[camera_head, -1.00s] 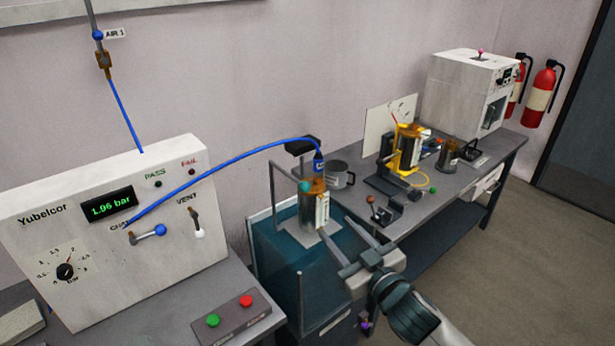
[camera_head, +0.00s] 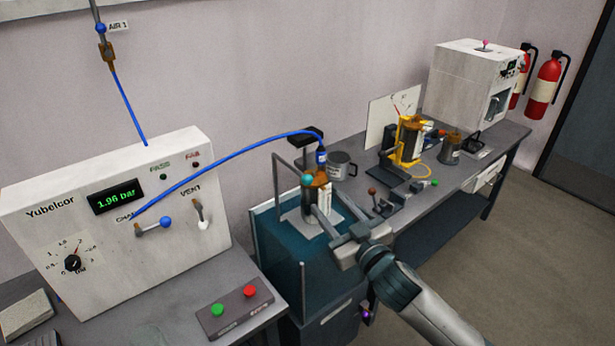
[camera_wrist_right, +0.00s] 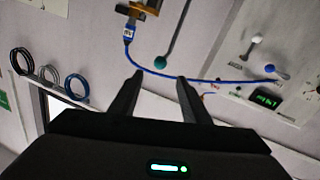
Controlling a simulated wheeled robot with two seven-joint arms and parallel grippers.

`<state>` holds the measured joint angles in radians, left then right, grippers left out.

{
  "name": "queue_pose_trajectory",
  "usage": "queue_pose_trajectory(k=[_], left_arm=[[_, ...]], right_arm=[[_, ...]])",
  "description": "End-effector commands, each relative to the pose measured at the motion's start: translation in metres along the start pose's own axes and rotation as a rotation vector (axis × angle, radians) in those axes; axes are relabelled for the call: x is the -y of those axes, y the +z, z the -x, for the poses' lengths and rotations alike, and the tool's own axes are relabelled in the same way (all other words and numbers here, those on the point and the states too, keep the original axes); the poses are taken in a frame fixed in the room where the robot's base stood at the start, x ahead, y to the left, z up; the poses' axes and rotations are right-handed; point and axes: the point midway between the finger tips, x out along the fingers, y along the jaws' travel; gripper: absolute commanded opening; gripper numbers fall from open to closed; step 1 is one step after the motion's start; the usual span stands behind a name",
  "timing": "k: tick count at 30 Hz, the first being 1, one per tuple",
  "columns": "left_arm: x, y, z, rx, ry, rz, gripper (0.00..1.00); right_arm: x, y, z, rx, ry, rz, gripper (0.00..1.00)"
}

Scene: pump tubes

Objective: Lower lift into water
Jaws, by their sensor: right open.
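The lift (camera_head: 326,220) is a flat plate in the dark teal water tank (camera_head: 275,262). An amber-topped pump assembly (camera_head: 321,178) stands on it, joined to a blue hose (camera_head: 245,150). A rod with a teal ball knob (camera_head: 307,180) is beside the pump. My right gripper (camera_head: 316,200) is open, its fingers reaching up to just below the knob. In the right wrist view the knob (camera_wrist_right: 160,62) appears just past and between the fingertips (camera_wrist_right: 159,78), with nothing gripped. The fingers partly hide the plate and pump. My left gripper is out of view.
The Yubelcor panel (camera_head: 110,220) reads 1.96 bar, left of the tank. A box with green and red buttons (camera_head: 235,308) is in front of it. A grey mug (camera_head: 342,166) and a yellow-framed pump (camera_head: 408,142) stand on the bench behind.

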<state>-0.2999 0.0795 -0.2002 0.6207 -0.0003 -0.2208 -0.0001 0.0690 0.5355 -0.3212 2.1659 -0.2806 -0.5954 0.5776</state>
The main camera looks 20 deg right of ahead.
Motion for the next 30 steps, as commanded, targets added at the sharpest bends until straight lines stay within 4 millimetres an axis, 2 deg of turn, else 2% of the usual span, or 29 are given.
queue_pose_trajectory(k=[9, 18, 24, 30], left_arm=[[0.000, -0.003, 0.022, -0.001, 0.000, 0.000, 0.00], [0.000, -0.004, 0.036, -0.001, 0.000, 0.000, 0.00], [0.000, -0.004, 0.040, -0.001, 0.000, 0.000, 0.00], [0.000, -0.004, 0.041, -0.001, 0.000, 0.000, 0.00]], right_arm=[[-0.001, -0.004, -0.059, 0.000, 0.001, 0.001, 0.43], [0.000, -0.002, -0.105, 0.000, 0.000, 0.000, 0.43], [0.000, -0.001, -0.120, 0.000, 0.000, 0.001, 0.43], [0.000, 0.000, -0.124, -0.001, -0.001, 0.001, 0.43]])
